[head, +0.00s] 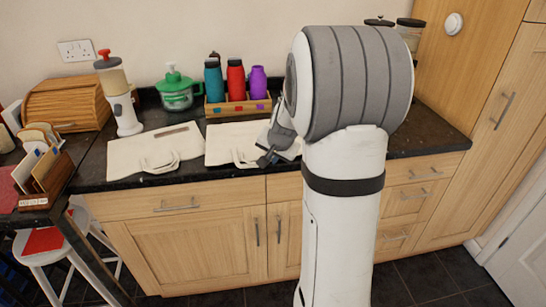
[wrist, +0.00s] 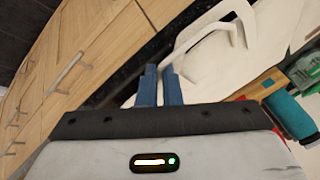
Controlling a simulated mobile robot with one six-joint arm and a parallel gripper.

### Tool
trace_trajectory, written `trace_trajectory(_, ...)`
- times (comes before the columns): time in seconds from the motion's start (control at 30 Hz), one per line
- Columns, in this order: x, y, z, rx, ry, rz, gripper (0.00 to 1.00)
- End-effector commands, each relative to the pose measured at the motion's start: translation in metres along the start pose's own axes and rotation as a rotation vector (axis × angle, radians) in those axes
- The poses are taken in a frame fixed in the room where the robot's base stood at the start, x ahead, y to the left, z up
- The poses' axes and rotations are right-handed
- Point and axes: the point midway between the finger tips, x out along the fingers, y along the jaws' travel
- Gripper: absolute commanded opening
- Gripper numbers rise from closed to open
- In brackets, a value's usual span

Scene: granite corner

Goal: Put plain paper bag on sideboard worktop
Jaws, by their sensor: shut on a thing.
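The plain paper bag (head: 228,140) is cream, with no strip visible on it. It lies flat on the dark sideboard worktop (head: 425,135), handles toward the front edge. My gripper (head: 266,160) is at the bag's right front corner, beside its handles, partly hidden by my arm. In the wrist view, the blue fingers of my gripper (wrist: 161,72) are close together at the pale bag (wrist: 203,68), shut on its edge or handle; the exact contact is unclear. A second cream bag (head: 130,155), with a brown strip, lies to the left.
Behind the bags stand a wooden caddy (head: 215,110) with three bottles, a green-lidded pot (head: 177,92) and a white grinder (head: 122,100). A wooden bread bin (head: 68,103) is at left. Jars (head: 410,35) stand behind my arm. Clear worktop shows at right.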

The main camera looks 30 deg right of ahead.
Motion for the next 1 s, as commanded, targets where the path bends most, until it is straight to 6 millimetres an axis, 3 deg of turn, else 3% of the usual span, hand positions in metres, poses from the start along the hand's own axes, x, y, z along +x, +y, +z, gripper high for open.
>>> trace_trajectory(0.17,0.006,0.002,0.003,-0.001,0.0,0.0,0.0)
trace_trajectory(0.2,0.005,0.002,0.002,-0.001,0.0,0.0,0.08)
trace_trajectory(0.43,0.005,0.001,0.002,-0.001,0.0,0.0,0.26)
trace_trajectory(0.77,0.001,-0.001,0.001,-0.001,-0.001,-0.001,0.27)
trace_trajectory(0.87,-0.008,-0.004,-0.003,-0.002,0.0,-0.001,0.27)
trace_trajectory(1.0,-0.035,-0.003,-0.002,-0.003,0.004,-0.004,0.27)
